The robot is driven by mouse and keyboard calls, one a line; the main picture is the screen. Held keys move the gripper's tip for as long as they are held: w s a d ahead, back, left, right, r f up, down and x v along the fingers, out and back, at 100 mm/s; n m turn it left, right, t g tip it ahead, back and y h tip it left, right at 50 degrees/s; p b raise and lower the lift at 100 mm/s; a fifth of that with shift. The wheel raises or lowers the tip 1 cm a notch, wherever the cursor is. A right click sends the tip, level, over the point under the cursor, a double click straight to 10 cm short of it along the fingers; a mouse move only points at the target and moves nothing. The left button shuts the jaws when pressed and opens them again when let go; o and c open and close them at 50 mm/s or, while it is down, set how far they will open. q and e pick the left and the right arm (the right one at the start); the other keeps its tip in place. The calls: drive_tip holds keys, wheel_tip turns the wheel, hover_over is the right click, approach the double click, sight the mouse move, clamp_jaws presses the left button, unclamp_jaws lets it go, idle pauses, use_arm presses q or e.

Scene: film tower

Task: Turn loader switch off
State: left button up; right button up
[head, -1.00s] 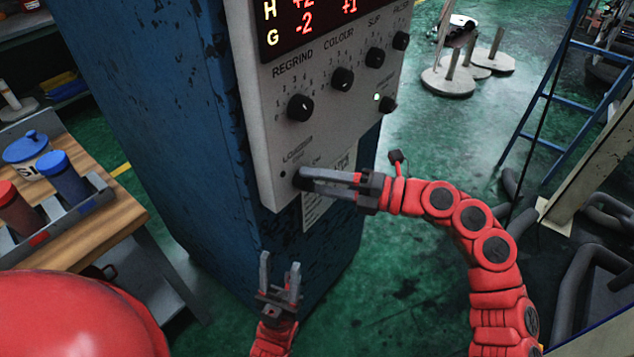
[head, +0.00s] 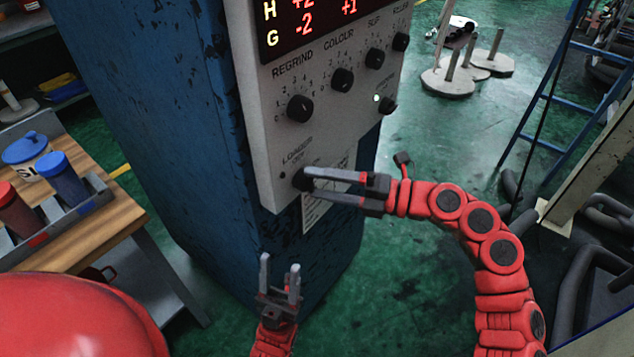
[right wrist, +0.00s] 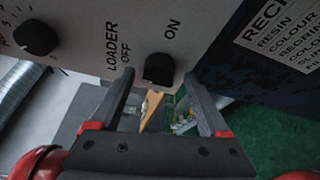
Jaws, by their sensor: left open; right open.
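The loader switch (head: 299,181) is a black rotary knob low on the grey control panel (head: 262,150), under the label LOADER. In the right wrist view the knob (right wrist: 159,66) sits between OFF on its left and ON on its right; I cannot tell its pointer's setting for sure. My right gripper (head: 310,183) is open in front of the knob, its fingers partly covering it. In the right wrist view the fingertips (right wrist: 159,76) lie either side of the knob's lower edge; contact is unclear. My left gripper (head: 280,263) is open and empty, below the panel.
The panel is on a blue machine column (head: 170,110). A wooden bench (head: 110,215) with a tray of containers stands left, a blue ladder (head: 560,75) right. Green floor is open between.

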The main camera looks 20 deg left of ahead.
drive_tip(key=d+b, duration=0.1)
drive_tip(key=d, duration=1.5)
drive_tip(key=shift+w+d+r, duration=0.2)
drive_tip(key=shift+w+r, duration=0.1)
drive_tip(key=shift+r, duration=0.05)
